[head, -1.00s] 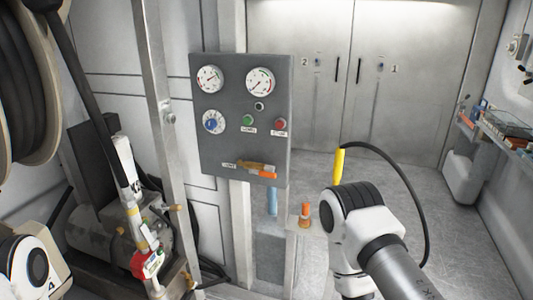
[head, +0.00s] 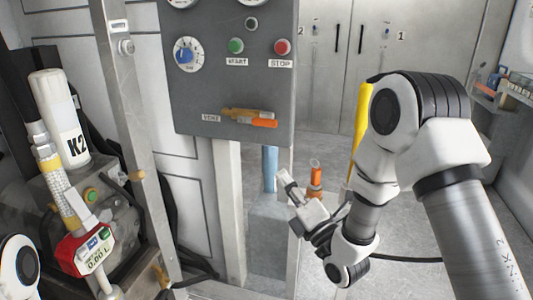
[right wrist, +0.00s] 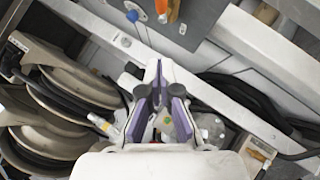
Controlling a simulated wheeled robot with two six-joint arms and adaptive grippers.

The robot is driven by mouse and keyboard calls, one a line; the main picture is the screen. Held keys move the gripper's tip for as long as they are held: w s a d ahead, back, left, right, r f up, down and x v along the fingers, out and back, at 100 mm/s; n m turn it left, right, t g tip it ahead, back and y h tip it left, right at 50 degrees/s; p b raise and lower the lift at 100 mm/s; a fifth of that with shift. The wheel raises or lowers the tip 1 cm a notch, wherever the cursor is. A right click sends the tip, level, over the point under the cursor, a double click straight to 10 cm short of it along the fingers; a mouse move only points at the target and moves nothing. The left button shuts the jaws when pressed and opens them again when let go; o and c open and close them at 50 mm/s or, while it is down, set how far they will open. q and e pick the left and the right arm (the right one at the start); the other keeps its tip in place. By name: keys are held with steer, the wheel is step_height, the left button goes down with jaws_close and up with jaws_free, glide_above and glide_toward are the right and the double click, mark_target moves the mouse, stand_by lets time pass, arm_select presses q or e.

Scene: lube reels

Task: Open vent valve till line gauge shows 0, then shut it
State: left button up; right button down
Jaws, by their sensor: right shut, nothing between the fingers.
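The vent valve (head: 240,113) is a brass body with an orange lever (head: 264,123) lying nearly level, low on the grey panel (head: 205,95). A VENT label is to its left. Two gauges (head: 258,2) are cut off by the top edge of the head view; no needle shows, so no reading can be told. My right gripper (head: 285,180) is below the panel and the valve, apart from both. It is shut and empty. In the right wrist view its fingers (right wrist: 163,84) point up, with an orange and brass piece (right wrist: 170,10) at the top edge. My left gripper is out of view.
A green START button (head: 236,46), a red STOP button (head: 282,46) and a blue-knobbed dial (head: 186,54) sit above the valve. An orange-topped post (head: 315,180) stands beside my right gripper. A K2 hose handle with a red meter (head: 85,245) is at left.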

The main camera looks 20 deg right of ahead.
glide_toward(259, 125)
steer(key=w+a, duration=0.3)
steer(key=w+d+r, duration=0.1)
steer(key=w+r, duration=0.1)
steer(key=shift+w+d+r, duration=0.25)
